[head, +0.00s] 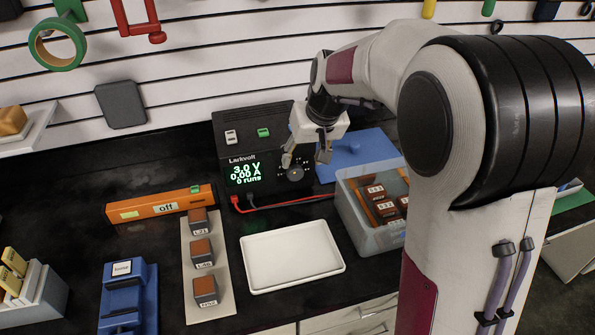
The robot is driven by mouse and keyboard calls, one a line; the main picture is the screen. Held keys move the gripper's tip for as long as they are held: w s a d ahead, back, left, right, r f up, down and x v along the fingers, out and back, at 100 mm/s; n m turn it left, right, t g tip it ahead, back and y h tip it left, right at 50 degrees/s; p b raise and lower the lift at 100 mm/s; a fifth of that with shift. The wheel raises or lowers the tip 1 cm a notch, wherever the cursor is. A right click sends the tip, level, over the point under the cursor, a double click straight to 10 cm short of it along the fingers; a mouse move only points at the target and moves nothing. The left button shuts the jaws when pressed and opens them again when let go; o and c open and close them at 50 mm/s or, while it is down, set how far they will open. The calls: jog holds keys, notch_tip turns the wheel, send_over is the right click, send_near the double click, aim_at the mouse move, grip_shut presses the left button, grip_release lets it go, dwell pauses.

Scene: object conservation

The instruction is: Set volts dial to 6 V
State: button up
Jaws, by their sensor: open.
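The black power supply (262,150) stands at the back of the bench. Its green display (245,173) reads 3.0 V, 0.00 A and 0 runs. The round volts dial (295,174) is at the lower right of its front face; its pointer is too small to read. My gripper (306,160) is open, with its fingers just in front of and above the dial. I cannot tell whether a finger touches it. Part of the panel's right side is hidden behind my gripper.
Red and black leads (290,202) run right from the supply. A white tray (292,257), an orange bar marked off (160,205), a strip of brown blocks (204,262) and a blue device (129,297) lie in front. A clear bin (360,229) and blue lid (372,148) are at right.

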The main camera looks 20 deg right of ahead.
aim_at(297, 174)
jog(key=shift+f, duration=0.1)
jog(key=shift+x, duration=3.8)
jog(key=shift+w, duration=0.1)
jog(key=c, duration=1.1)
